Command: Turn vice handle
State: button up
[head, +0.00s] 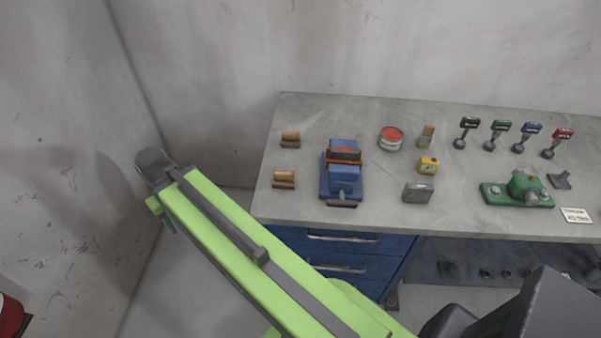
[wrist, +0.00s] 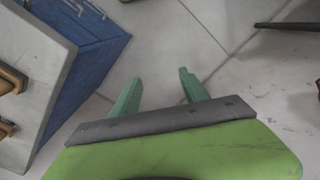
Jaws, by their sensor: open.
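A blue vice (head: 341,175) stands on the left part of the grey workbench. An orange-brown block shows at its jaws, and its dark handle (head: 342,204) lies crosswise at the front, close to the bench's front edge. My gripper (wrist: 158,88) is open and empty in the wrist view, its two green fingers apart above the tiled floor. In the head view my green arm reaches up and left, and its end is left of the bench, well apart from the vice. The vice is not recognisable in the wrist view.
The workbench (head: 380,222) has blue drawers (head: 345,262) below. Wooden blocks (head: 284,180) lie left of the vice. A red-topped tin (head: 391,138), a yellow box (head: 428,165), a grey block (head: 418,192) and a green device (head: 517,191) stand to its right.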

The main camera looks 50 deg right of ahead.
aim_at(341, 202)
jog(key=z, duration=1.35)
jog(key=k, duration=1.05)
jog(key=u, duration=1.25)
jog(key=i, duration=1)
